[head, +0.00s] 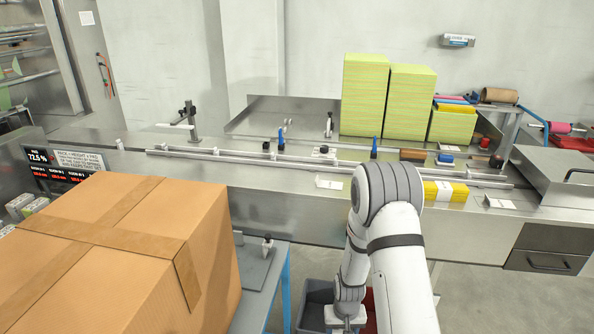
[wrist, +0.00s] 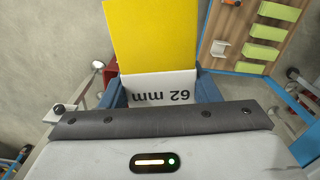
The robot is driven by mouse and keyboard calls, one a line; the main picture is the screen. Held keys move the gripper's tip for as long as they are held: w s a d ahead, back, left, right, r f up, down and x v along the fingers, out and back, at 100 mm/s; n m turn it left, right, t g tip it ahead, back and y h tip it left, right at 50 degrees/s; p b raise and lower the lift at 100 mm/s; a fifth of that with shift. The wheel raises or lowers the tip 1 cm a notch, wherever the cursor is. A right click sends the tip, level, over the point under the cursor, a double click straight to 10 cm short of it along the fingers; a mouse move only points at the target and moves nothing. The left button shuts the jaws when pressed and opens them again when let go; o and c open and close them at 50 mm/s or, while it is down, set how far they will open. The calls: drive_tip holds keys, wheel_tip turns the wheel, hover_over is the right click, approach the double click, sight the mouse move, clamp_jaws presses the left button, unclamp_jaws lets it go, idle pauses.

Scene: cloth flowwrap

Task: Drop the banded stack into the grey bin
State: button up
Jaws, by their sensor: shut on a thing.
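The banded stack, a flat yellow stack (wrist: 150,35) with a white band marked "62 mm" (wrist: 165,90), fills the upper middle of the wrist view. My gripper (wrist: 160,92) is shut on it, with blue fingers on both sides of the band. The grey bin (head: 314,294) stands low in front of the bench in the head view, partly hidden by my arm. My gripper (head: 345,316) is down in front of the bin area there; the held stack is hidden in that view. I cannot tell whether the stack is inside the bin's rim.
A red bin (head: 371,303) is beside the grey one, mostly behind my arm. A large cardboard box (head: 110,250) stands at left. The steel bench (head: 280,205) holds another yellow banded stack (head: 446,191), tall yellow-green piles (head: 364,95) and rails. A board with green blocks (wrist: 262,30) is at right in the wrist view.

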drive_tip(key=w+f+b, duration=0.4)
drive_tip(key=f+b, duration=0.7)
drive_tip(key=b, duration=1.9)
drive_tip(key=shift+w+f+b, duration=0.35)
drive_tip(key=shift+b, duration=0.05)
drive_tip(key=shift+f+b, duration=0.2)
drive_tip(key=shift+b, duration=0.6)
